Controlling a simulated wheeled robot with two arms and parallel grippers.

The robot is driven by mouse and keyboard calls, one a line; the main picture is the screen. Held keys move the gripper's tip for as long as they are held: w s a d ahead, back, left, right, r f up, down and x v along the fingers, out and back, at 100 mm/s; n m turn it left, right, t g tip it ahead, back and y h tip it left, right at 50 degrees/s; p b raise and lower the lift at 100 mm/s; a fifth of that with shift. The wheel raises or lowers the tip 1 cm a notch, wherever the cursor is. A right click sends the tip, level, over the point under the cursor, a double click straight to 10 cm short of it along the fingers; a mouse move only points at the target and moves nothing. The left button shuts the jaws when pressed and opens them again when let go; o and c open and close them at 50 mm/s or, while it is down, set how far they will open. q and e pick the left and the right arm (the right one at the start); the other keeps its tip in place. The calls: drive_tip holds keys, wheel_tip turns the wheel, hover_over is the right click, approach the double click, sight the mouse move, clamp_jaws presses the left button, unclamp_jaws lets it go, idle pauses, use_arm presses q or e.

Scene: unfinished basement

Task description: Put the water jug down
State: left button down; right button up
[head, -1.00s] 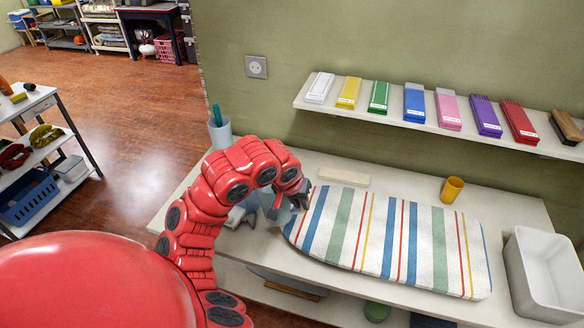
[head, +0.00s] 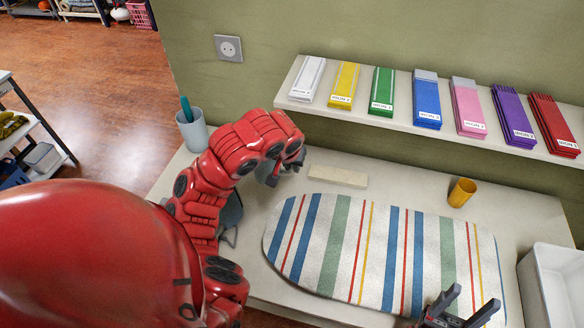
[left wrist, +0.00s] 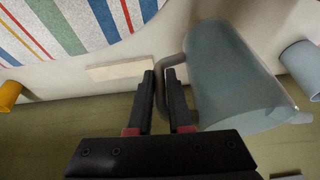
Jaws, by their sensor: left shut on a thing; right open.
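The water jug (left wrist: 235,75) is a translucent blue-grey jug with a spout and a grey handle, large in the left wrist view. My left gripper (left wrist: 161,82) is shut on its handle. In the head view, my left gripper (head: 290,164) is over the back left of the counter, and my arm hides most of the jug. I cannot tell whether the jug's base touches the counter (head: 345,158). My right gripper (head: 462,306) is open and empty at the bottom edge, in front of the striped ironing pad.
The striped pad (head: 345,250) covers the counter's middle. A pale block (head: 338,176) and a yellow cup (head: 461,193) stand behind it. A blue-grey cup (head: 192,132) is at the back left, a white bin (head: 555,285) at right. A shelf (head: 300,95) overhangs the back.

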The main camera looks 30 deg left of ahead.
use_arm(q)
wheel_tip(320, 180, down, 10)
drive_tip(key=b, duration=0.3)
drive_tip(key=shift+f+b, duration=0.15)
drive_tip(key=shift+b, duration=0.15)
drive_tip(key=w, duration=0.2)
drive_tip(key=w+a+r+p, duration=0.1)
drive_tip(key=shift+w, duration=0.35)
drive_tip(key=shift+w+a, duration=0.1)
drive_tip(key=shift+w, duration=0.35)
drive_tip(key=w, duration=0.1)
drive_tip(key=w+p, duration=0.1)
drive_tip(key=w, duration=0.1)
drive_tip(key=shift+w+a, duration=0.1)
drive_tip(key=shift+a, duration=0.3)
drive_tip(key=shift+w+f+p, duration=0.1)
drive_tip(key=shift+f+p, duration=0.05)
drive_tip(key=shift+p, duration=0.2)
drive_tip(key=shift+a+f, duration=0.1)
drive_tip(key=shift+f, duration=0.3)
drive_tip(key=shift+f, duration=0.2)
